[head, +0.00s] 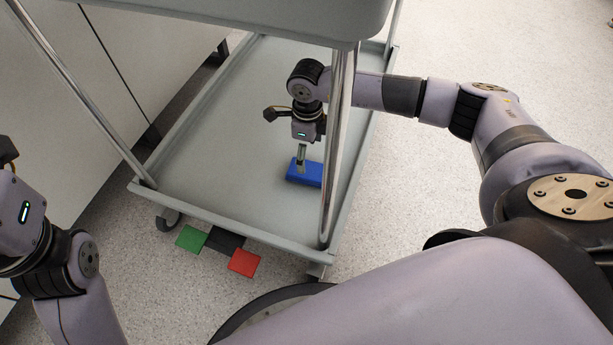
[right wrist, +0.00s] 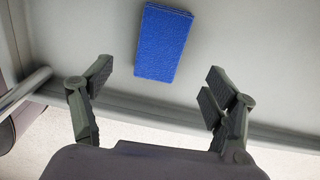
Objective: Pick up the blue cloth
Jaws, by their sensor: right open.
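The blue cloth (head: 304,173) is a flat, folded-looking rectangle lying on the lower shelf of a grey cart. In the right wrist view the cloth (right wrist: 163,43) lies ahead of the fingertips, between their lines. My right gripper (head: 301,165) reaches in over the lower shelf and points down at the cloth; in the head view it covers part of it. In the right wrist view my right gripper (right wrist: 158,83) is open with nothing between its fingers. My left arm shows at the left edge of the head view, but its fingers are out of the picture.
The cart's lower shelf (head: 215,150) has a raised rim and is otherwise bare. A metal post (head: 338,150) stands close by my right gripper, and the upper shelf (head: 240,15) hangs above. Green (head: 191,238), black and red (head: 244,262) squares lie on the floor by the cart.

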